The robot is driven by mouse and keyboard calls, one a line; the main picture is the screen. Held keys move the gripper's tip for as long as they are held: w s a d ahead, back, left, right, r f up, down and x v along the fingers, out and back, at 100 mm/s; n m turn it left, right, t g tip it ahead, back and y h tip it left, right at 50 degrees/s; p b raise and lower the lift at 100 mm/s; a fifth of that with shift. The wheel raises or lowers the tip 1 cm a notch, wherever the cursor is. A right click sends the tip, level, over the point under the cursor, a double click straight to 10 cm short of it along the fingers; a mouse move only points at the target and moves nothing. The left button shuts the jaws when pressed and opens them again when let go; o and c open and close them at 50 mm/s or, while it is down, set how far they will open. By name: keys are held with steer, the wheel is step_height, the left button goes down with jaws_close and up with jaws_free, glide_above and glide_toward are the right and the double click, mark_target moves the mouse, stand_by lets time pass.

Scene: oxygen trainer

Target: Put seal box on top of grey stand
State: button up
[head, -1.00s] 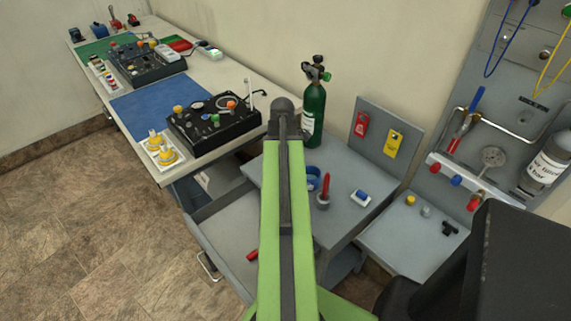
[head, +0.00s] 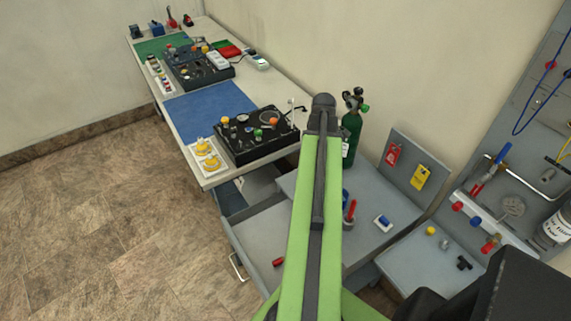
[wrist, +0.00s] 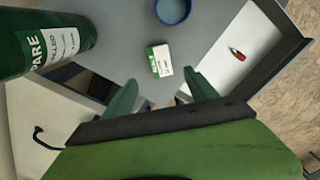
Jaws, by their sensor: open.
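A small green-and-white box (wrist: 160,60), which looks like the seal box, lies on a grey worktop (wrist: 118,25) in the wrist view. It is not visible in the head view, where my arm covers part of that worktop. My gripper (wrist: 162,90) is open and empty, its two green fingers pointing towards the box, which shows between and beyond the tips. I cannot single out the grey stand for sure. A small grey piece (head: 445,244) stands on the right-hand grey shelf (head: 415,265) in the head view.
A green cylinder (head: 352,128) stands at the back of the worktop; it also shows in the wrist view (wrist: 45,40). A drawer (head: 262,248) is open, with a red item (wrist: 237,54) inside. The floor at left is clear.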

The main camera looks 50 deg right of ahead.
steer(key=w+a+m, duration=0.1)
steer(key=w+a, duration=0.8)
steer(key=a, duration=0.3)
steer(key=w+a+m, duration=0.1)
steer(key=w+a, duration=0.8)
steer(key=a, duration=0.2)
steer(key=w+a+m, duration=0.1)
steer(key=w+a, duration=0.1)
steer(key=a, duration=1.1)
steer(key=w+a+m, duration=0.2)
steer(key=a, duration=1.1)
steer(key=shift+a, duration=0.15)
steer(key=shift+w, duration=0.1)
